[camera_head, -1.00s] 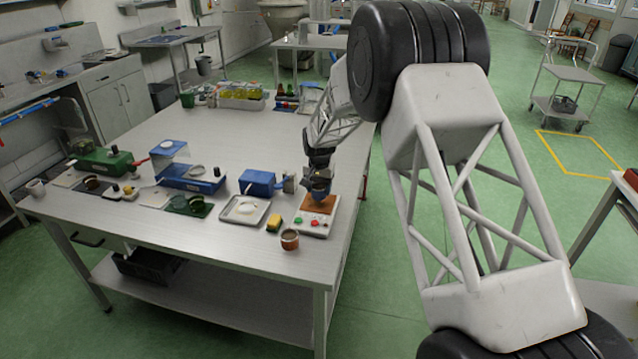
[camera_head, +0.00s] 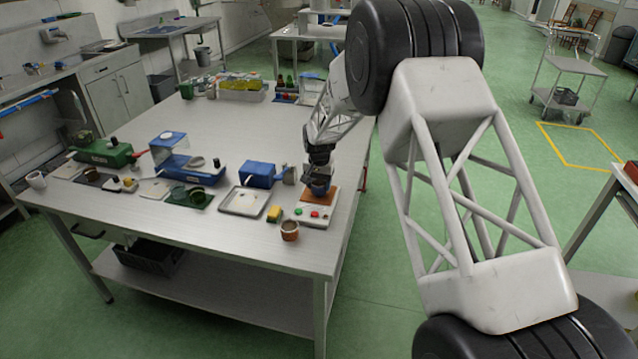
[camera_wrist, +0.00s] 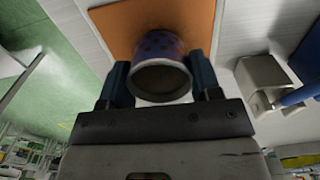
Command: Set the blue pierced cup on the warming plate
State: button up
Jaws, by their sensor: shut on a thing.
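The blue pierced cup (camera_wrist: 161,66) is between the two fingers of my gripper (camera_wrist: 160,84) in the wrist view, with its open mouth towards the camera. My gripper is shut on it. In the head view the cup (camera_head: 319,188) is a small dark blue shape under my gripper (camera_head: 319,176). The warming plate has an orange-brown top (camera_head: 331,200), and a light front panel with red and green buttons. The orange top also fills the area behind the cup in the wrist view (camera_wrist: 117,28). The cup is over this top; whether its base touches is hidden.
A yellow sponge (camera_head: 274,213), a metal tray (camera_head: 240,203) and a blue device (camera_head: 259,174) are to the left. The table's right edge is close to the plate. The table's back middle is clear.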

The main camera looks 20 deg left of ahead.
jog(key=shift+f, duration=0.1)
dwell(0.3)
jog(key=o, duration=1.1)
jog(key=shift+r, duration=3.5)
